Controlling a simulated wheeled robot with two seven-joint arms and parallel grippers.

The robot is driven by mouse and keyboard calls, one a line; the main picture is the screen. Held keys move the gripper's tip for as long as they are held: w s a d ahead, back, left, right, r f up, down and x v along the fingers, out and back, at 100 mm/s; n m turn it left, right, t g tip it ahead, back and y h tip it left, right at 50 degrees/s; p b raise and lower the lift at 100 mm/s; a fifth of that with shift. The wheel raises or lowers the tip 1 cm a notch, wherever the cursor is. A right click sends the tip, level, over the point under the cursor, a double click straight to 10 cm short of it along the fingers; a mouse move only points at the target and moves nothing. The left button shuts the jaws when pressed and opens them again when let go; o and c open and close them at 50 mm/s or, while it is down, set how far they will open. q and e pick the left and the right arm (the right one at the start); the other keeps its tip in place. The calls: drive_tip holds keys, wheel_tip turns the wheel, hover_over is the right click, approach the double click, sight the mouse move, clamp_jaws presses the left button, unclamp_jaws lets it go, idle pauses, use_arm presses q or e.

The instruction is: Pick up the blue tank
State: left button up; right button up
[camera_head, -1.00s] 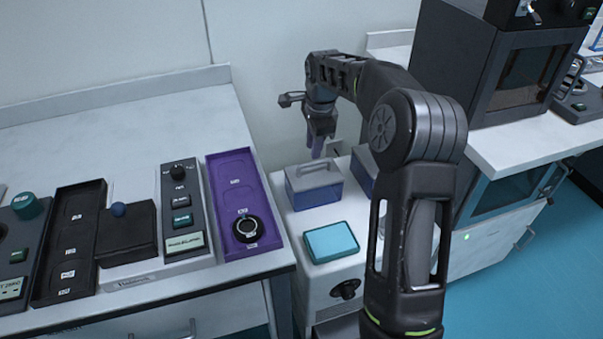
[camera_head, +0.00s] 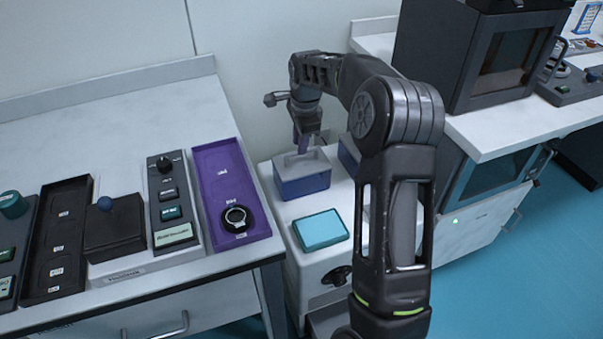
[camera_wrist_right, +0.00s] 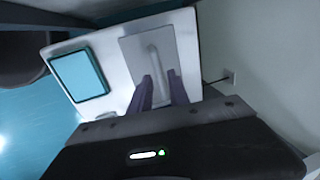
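A blue tank (camera_head: 303,186), a box with blue sides and a grey top with a raised handle, stands on a white-topped unit. My right gripper (camera_head: 303,146) points down right above it, its tips close to the handle. In the right wrist view, the grey tank top (camera_wrist_right: 135,48) carries the pale handle (camera_wrist_right: 156,65). The two purple-grey fingers of my right gripper (camera_wrist_right: 160,88) are apart, one on each side of the handle's near end, and look open. Whether they touch it I cannot tell. My left gripper is not in view.
A second blue box (camera_head: 349,153) stands behind, partly hidden by my right arm. A flat cyan-topped block (camera_head: 320,230) lies in front of the tank. A purple tray (camera_head: 214,167) is on the left table; a dark oven-like device (camera_head: 465,55) stands at right.

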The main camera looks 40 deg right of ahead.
sight(302, 168)
drive_tip(key=f, duration=0.4)
drive_tip(key=shift+w+d+f, duration=0.15)
drive_tip(key=shift+w+f, duration=0.2)
drive_tip(key=shift+c, duration=0.3)
clamp_jaws()
drive_tip(key=shift+r, duration=0.1)
idle(1.0)
